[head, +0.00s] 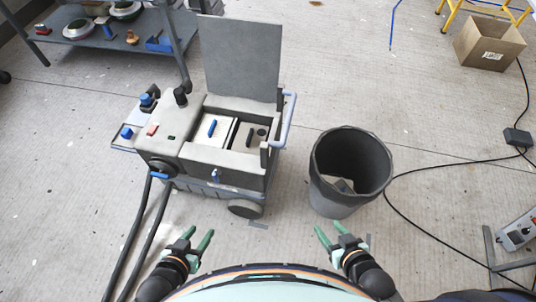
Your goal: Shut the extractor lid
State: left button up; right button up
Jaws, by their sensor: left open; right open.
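The extractor (225,157) stands on the floor ahead of me, left of the middle in the head view. Its grey lid (240,58) is raised upright at the back of the box, so the inside shows a white part with a blue handle and a dark round opening. My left gripper (199,235) is open and empty, in front of the extractor and apart from it. My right gripper (326,234) is open and empty, in front of the dark bin and apart from the extractor.
A dark bin (349,170) stands just right of the extractor. Black hoses (139,235) run down from its left front. A workbench shelf (100,36) is at the back left. A cardboard box (490,44), yellow ladder and cable lie to the right. Floor between is clear.

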aim_at(241, 58)
jog(key=l+u, duration=0.1)
jog(key=l, duration=0.2)
jog(key=i+l+u, duration=0.1)
jog(key=l, duration=0.2)
jog(key=i+l+u, duration=0.3)
jog(key=l, duration=0.35)
